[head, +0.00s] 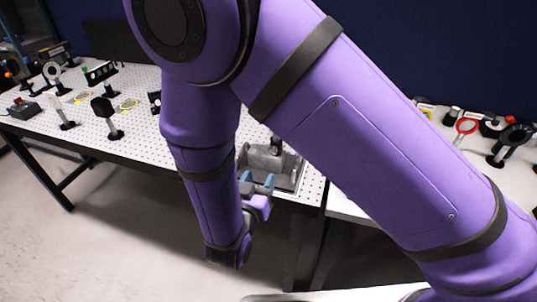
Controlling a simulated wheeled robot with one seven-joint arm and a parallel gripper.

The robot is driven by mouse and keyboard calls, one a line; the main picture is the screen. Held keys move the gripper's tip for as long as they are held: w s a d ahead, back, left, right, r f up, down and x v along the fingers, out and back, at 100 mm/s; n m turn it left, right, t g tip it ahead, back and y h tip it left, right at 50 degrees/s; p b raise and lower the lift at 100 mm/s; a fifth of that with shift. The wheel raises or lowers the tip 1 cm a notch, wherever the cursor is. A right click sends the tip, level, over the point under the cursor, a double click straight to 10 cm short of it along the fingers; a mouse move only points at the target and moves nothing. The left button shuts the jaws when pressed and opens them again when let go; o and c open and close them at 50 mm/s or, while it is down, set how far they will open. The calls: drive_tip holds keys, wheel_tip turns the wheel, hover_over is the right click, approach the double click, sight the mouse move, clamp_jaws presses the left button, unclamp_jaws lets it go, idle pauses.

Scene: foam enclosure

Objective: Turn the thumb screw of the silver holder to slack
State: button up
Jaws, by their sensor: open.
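My gripper (258,186) hangs at the near right end of the perforated table, low in front of a grey metallic tray-like piece (293,172). Its blue-grey fingertips stand apart with nothing visible between them. A small dark upright part (276,144) stands at the grey piece. I cannot tell whether this is the silver holder, and no thumb screw can be made out. A small pale holder on a post (65,117) and a pale ring mount (52,72) stand on the left of the table. My purple arm hides much of the middle.
The white perforated table (140,88) also carries a black mount (104,112), a dark box with a red top (24,109) and yellow marks. A second bench at right holds a red ring mount (466,127) and a black ring mount (513,138). The floor (110,215) is clear at left.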

sight(272, 153)
drive_tip(key=x, duration=1)
drive_tip(key=shift+w+d, duration=0.1)
drive_tip(key=shift+w, duration=0.1)
drive_tip(key=shift+c, duration=0.3)
drive_tip(key=c, duration=0.9)
